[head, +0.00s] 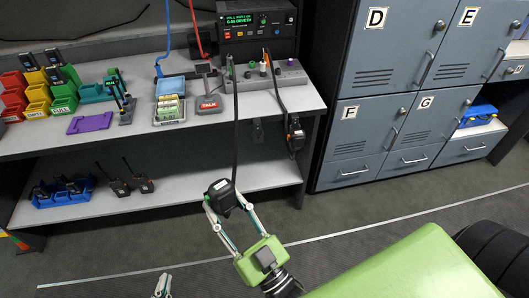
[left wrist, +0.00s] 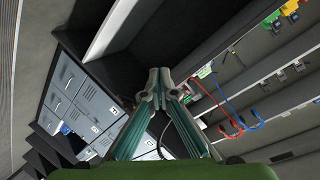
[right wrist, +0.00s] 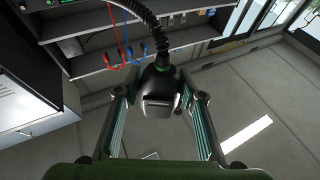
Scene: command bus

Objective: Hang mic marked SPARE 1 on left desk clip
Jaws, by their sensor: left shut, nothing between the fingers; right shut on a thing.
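My right gripper (head: 227,202) is shut on a black mic (head: 221,190), held in front of the lower shelf. The mic's black coiled cord runs up to the console on the desk. The mic fills the space between the fingers in the right wrist view (right wrist: 160,92); its marking cannot be read. A small dark clip (head: 257,131) sits at the desk's front edge, with nothing visible on it. Another black handset (head: 295,136) hangs at the desk edge to its right. My left gripper (head: 162,285) shows only its tips at the bottom; in the left wrist view (left wrist: 160,88) it is shut and empty.
The desk (head: 228,112) holds a radio (head: 256,22), a TALK box (head: 208,106), a battery tray (head: 168,110) and coloured bins (head: 38,92). The lower shelf (head: 170,190) holds handheld radios at left. Grey lockers (head: 362,128) stand at right. Floor in front is clear.

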